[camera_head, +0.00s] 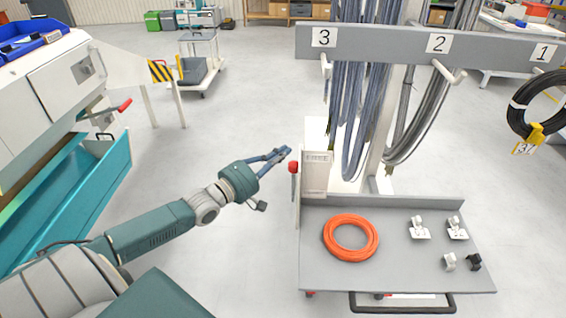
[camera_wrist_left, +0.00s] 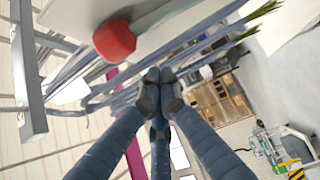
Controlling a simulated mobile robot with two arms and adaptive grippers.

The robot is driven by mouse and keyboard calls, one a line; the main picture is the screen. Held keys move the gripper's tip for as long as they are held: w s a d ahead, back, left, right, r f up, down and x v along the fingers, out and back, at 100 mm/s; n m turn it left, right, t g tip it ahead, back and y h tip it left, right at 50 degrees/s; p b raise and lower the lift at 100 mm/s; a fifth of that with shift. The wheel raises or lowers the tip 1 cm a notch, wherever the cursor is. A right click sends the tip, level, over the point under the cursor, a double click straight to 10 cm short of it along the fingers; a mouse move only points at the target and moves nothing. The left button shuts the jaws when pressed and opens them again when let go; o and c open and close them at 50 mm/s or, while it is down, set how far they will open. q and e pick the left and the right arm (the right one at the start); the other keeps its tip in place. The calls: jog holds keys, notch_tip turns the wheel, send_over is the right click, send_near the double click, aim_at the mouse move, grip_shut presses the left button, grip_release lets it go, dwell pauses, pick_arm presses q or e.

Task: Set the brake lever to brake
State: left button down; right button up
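The brake lever has a red knob (camera_head: 293,167) on a short upright stem at the left side of the cart's light panel (camera_head: 316,172). A small label at the panel's top seems to read "FREE", but it is too small to be sure. My left gripper (camera_head: 284,153) is just above and left of the knob, its fingers drawn together with nothing between them. In the left wrist view the red knob (camera_wrist_left: 114,40) is up and left of the closed fingertips (camera_wrist_left: 160,80), apart from them in the picture. My right gripper is not in view.
The cart's grey tray (camera_head: 400,275) holds an orange cable coil (camera_head: 350,237) and several small fittings. Grey cables (camera_head: 360,90) hang from the numbered rail (camera_head: 400,46) behind the panel. A teal-fronted machine (camera_head: 85,185) stands left. Floor between is clear.

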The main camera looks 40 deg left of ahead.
aim_at(293, 183)
pick_arm(q)
jog(key=s+d+p, duration=0.2)
jog(key=s, duration=0.1)
jog(key=shift+d+f, duration=0.1)
jog(key=shift+d, duration=0.25)
jog(key=shift+s+f, duration=0.1)
jog(key=shift+s, duration=0.05)
